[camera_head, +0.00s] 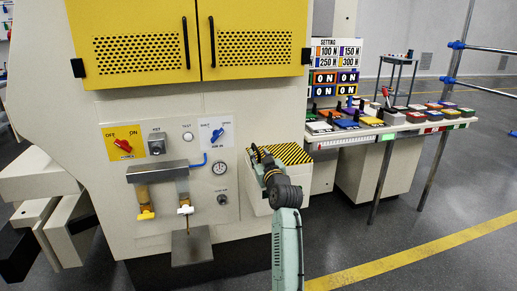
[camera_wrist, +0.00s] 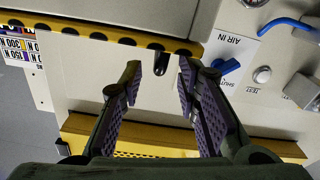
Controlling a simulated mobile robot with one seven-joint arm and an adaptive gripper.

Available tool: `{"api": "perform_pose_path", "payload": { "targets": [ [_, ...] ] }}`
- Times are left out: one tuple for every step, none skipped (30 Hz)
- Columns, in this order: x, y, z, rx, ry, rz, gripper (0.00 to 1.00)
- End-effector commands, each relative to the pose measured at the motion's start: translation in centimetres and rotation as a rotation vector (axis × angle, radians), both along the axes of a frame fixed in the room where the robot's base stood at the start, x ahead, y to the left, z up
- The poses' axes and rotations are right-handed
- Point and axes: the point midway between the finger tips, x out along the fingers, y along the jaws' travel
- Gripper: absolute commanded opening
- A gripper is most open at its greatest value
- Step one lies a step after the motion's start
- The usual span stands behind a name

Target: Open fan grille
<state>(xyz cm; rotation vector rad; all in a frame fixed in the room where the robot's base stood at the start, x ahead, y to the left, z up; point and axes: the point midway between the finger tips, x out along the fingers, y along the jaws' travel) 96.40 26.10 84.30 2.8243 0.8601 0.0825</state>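Two yellow doors with perforated panels, the left (camera_head: 130,80) and the right (camera_head: 290,25), are shut at the top of the machine. Each has an upright black handle by the middle seam. A box with a black-and-yellow striped top (camera_head: 292,153) juts out lower down. No part is labelled fan grille; I cannot tell which is meant. My gripper (camera_head: 258,153) is at the striped top's left side. In the wrist view my gripper (camera_wrist: 160,76) is open and empty. A small dark knob (camera_wrist: 161,66) by the striped edge (camera_wrist: 110,32) shows just beyond and between the fingertips.
Left of my gripper is a panel with a blue AIR IN switch (camera_head: 217,135), a gauge (camera_head: 219,168) and a red ON/OFF switch (camera_head: 123,145). A metal bracket (camera_head: 160,170) sticks out below. At right stands a table (camera_head: 372,130) with coloured blocks. Open floor lies at front right.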

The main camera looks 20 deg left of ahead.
Motion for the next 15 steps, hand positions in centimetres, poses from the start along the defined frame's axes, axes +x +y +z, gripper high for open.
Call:
{"api": "perform_pose_path", "payload": {
  "targets": [
    [0.8, 0.6, 0.2, -0.001, 0.001, 0.001, 0.3],
    [1.2, 0.9, 0.3, 0.0, 0.0, 0.001, 0.3],
    [1.7, 1.2, 0.2, 0.0, 0.0, 0.002, 0.3],
    [2.1, 1.5, 0.2, 0.001, 0.001, 0.001, 0.3],
    [2.4, 1.7, 0.2, 0.001, 0.001, 0.002, 0.3],
    [2.8, 1.9, 0.2, 0.001, 0.0, 0.001, 0.3],
    [3.0, 2.1, 0.1, 0.001, 0.001, 0.001, 0.3],
    [3.2, 2.2, 0.1, 0.001, -0.001, 0.0, 0.3],
    [3.5, 2.3, 0.1, 0.0, 0.0, 0.0, 0.3],
    [3.6, 2.4, 0.1, -0.001, -0.001, 0.0, 0.3],
    [3.7, 2.5, 0.1, 0.0, -0.001, 0.0, 0.3],
    [3.9, 2.6, 0.1, 0.0, -0.001, 0.0, 0.3],
    [3.9, 2.6, 0.1, 0.001, -0.001, 0.0, 0.3],
    [4.0, 2.7, 0.0, 0.001, -0.001, -0.001, 0.3],
    [4.0, 2.7, 0.0, 0.001, -0.001, -0.001, 0.3]
  ]
}}
